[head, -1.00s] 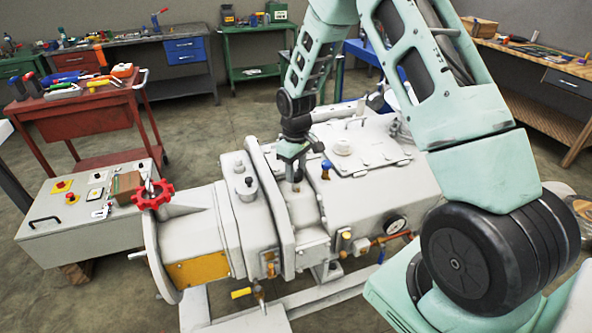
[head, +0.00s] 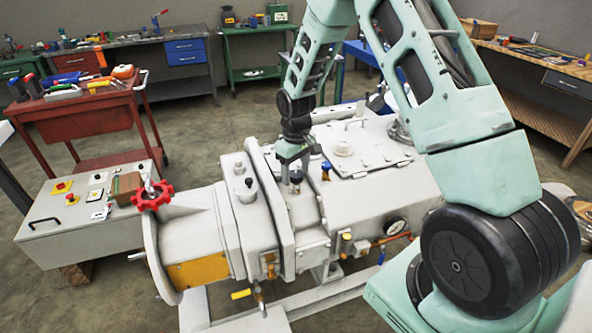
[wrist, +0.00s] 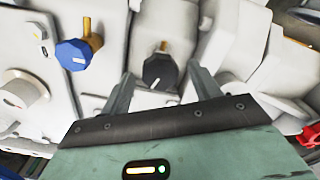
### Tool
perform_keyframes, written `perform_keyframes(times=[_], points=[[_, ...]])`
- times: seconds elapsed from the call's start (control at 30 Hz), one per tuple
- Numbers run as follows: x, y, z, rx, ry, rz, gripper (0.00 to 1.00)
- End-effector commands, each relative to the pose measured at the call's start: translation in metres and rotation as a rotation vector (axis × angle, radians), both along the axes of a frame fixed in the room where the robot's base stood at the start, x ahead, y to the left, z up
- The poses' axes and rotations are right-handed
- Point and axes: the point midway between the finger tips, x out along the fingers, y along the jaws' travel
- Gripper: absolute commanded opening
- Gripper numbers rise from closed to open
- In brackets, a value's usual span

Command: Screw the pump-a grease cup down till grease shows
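A cup with a black ridged cap (wrist: 160,72) and a white index mark stands on the pale pump housing (head: 345,208). A similar cup with a blue cap (wrist: 73,54) on a brass stem stands beside it. In the head view the black cap (head: 295,177) is just below my gripper (head: 294,165), and the blue cap (head: 326,170) is to its right. I cannot read which one is pump-a. My gripper (wrist: 161,74) is open, its fingers on either side of the black cap with gaps visible. No grease is discernible.

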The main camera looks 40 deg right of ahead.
Motion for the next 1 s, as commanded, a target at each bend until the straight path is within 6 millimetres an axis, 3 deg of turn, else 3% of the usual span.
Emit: perform_keyframes(times=[0.17,0.33,0.8,1.0], points=[[0.000,0.000,0.001,0.000,0.001,0.000,0.62],[0.001,0.000,0.017,0.000,-0.003,0.000,0.62],[0.001,0.000,0.123,-0.001,-0.005,0.000,0.62],[0.000,0.000,0.157,-0.001,-0.002,0.000,0.62]])
